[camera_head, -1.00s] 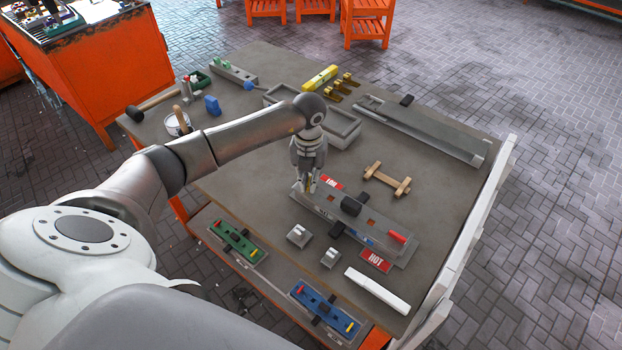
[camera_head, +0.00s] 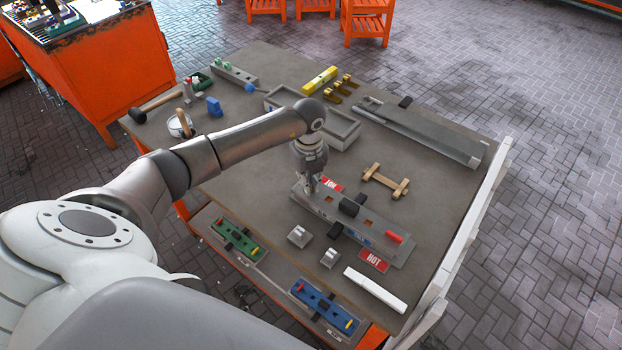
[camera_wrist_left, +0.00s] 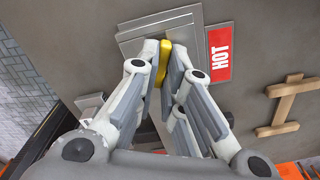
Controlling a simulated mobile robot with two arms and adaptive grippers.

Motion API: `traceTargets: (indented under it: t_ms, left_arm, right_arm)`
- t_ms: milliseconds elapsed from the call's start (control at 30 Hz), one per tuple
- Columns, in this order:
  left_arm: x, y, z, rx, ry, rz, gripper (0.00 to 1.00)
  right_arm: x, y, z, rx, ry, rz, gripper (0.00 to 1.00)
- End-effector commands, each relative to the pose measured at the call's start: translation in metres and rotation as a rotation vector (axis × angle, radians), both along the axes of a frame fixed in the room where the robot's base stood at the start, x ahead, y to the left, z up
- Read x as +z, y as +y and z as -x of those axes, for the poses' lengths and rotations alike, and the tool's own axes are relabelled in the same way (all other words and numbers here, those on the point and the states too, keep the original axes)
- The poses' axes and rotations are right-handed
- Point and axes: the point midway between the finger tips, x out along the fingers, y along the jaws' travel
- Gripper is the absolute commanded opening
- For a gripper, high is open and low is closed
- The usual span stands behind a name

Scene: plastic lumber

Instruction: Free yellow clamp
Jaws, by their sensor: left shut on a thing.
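My left gripper (camera_head: 310,189) points down at the left end of a grey plate fixture (camera_head: 372,228) on the table. In the left wrist view its fingers (camera_wrist_left: 165,68) are shut on the yellow clamp (camera_wrist_left: 164,60), which sits upright between the tips at the grey plate's (camera_wrist_left: 190,30) edge. I cannot tell whether the clamp still touches the plate. In the head view the clamp is hidden by the fingers. A red lever (camera_head: 394,238) and black blocks (camera_head: 349,208) are on the fixture. My right gripper is not in view.
Red signs lie beside the fixture, one reading HOT (camera_head: 373,260). A wooden piece (camera_head: 385,181), a white bar (camera_head: 375,289), grey bins (camera_head: 342,130) and a long grey rail (camera_head: 425,130) lie around. Bare table (camera_head: 430,205) is free to the right.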

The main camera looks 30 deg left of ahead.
Motion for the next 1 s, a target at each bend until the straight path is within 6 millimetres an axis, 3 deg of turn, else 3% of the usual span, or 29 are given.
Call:
traceTargets:
  t_ms: [200,567,1000]
  left_arm:
    - [0.001,0.001,0.000,0.135,0.000,-0.002,0.00]
    - [0.001,0.001,0.000,0.172,-0.001,-0.001,0.00]
    - [0.000,0.001,0.000,0.491,0.000,-0.002,0.00]
  right_arm:
    - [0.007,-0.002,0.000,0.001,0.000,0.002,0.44]
    - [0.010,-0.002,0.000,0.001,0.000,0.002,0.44]
    - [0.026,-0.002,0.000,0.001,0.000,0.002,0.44]
